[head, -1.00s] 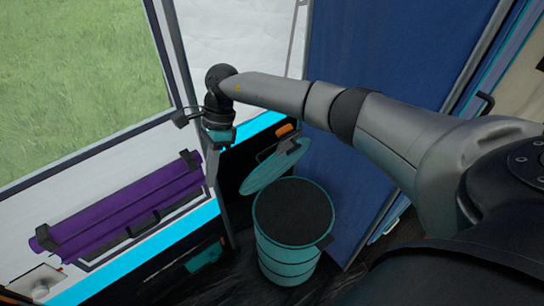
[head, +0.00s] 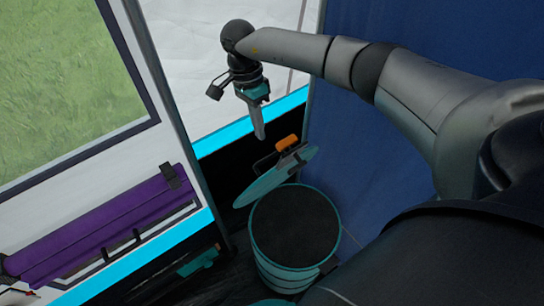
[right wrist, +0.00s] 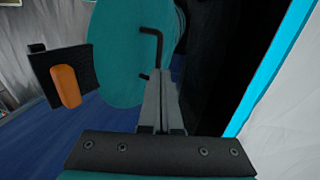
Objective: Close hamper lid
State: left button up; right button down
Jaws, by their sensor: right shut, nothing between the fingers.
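The hamper (head: 290,268) is a teal round bin on the floor, with its mouth uncovered and a dark inside. Its teal lid (head: 268,184) stands open, tilted above the far rim. A thin dark handle and an orange piece (head: 287,142) show by the lid. My right gripper (head: 260,134) is shut and empty, pointing down just above and left of the lid. In the right wrist view the lid (right wrist: 115,60) is beyond the fingers (right wrist: 161,88), with its black handle (right wrist: 151,45) by the fingertips; contact cannot be told. My left gripper is out of view.
A purple roll (head: 110,225) hangs along the wall at the left. A blue fabric wall (head: 370,30) stands behind my right arm. The orange piece (right wrist: 66,86) sits on a dark block left of the fingers in the wrist view.

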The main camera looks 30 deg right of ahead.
aim_at(267, 159)
jog(key=x, duration=0.3)
jog(key=s+b+x, duration=0.1)
jog(key=x, duration=0.2)
jog(key=shift+s+d, duration=0.1)
jog(key=shift+s, duration=0.15)
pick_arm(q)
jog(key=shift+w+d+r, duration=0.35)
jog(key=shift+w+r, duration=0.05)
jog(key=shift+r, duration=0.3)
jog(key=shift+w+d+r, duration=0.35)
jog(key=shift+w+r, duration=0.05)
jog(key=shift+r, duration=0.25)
pick_arm(e)
jog(key=shift+s+f, duration=0.25)
jog(key=shift+s, duration=0.75)
